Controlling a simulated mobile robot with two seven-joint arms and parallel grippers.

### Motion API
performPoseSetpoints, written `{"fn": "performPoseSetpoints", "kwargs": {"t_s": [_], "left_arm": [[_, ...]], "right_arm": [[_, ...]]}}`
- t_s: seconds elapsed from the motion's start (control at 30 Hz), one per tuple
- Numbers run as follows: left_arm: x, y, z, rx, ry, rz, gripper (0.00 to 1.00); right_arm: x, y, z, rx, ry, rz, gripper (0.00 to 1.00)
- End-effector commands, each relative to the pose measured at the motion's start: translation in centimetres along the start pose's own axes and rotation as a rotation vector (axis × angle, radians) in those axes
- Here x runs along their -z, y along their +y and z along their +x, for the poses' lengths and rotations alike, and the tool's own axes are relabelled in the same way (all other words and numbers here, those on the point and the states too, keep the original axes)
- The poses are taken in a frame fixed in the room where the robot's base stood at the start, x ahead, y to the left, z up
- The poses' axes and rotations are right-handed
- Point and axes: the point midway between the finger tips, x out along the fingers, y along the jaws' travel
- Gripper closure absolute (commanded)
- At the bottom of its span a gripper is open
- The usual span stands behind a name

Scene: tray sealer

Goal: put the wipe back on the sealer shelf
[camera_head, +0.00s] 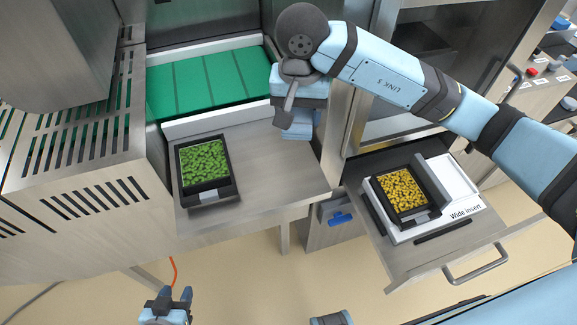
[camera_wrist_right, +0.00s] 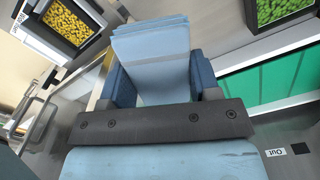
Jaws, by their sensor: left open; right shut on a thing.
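The wipe (camera_head: 297,131) is a light blue folded cloth. My right gripper (camera_head: 299,112) is shut on it and holds it over the right part of the steel shelf (camera_head: 265,182), near the upright post. In the right wrist view the layered wipe (camera_wrist_right: 150,45) sits between the dark blue fingers of the gripper (camera_wrist_right: 160,80). Whether the wipe touches the shelf I cannot tell. My left gripper (camera_head: 168,305) is open and empty, low in the head view, in front of the shelf.
A black tray of green pieces (camera_head: 204,165) stands on the shelf's left part. A green belt (camera_head: 210,82) lies behind. At right, an open drawer (camera_head: 400,262) holds a tray of yellow pieces (camera_head: 402,193) on a white "Wide insert" (camera_head: 460,195). The shelf's middle is clear.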

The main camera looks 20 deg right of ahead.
Motion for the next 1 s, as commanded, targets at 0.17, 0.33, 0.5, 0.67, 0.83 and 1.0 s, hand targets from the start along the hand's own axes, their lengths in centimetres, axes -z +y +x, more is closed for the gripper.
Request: {"fn": "performPoseSetpoints", "kwargs": {"t_s": [0.17, 0.33, 0.5, 0.67, 0.83, 1.0], "left_arm": [[0.6, 0.0, -0.4, 0.000, 0.000, 0.000, 0.57], [1.0, 0.0, -0.7, 0.000, 0.000, 0.000, 0.57], [1.3, 0.0, -0.9, 0.000, 0.000, 0.000, 0.57], [1.4, 0.1, -0.9, 0.000, 0.000, -0.001, 0.57], [1.5, 0.1, -1.0, -0.001, -0.001, -0.001, 0.57], [1.8, 0.1, -1.2, -0.001, -0.001, -0.001, 0.57]], "right_arm": [[-0.2, 0.1, 4.3, -0.005, -0.008, 0.002, 0.65], [-0.3, 0.1, 8.9, -0.004, -0.008, 0.001, 0.65], [-0.3, 0.1, 12.8, -0.003, -0.005, 0.001, 0.65], [-0.2, 0.1, 14.5, -0.001, -0.002, 0.000, 0.65], [-0.3, 0.1, 15.8, -0.003, -0.004, 0.000, 0.65], [-0.3, 0.2, 18.4, -0.002, -0.004, 0.002, 0.65]]}}
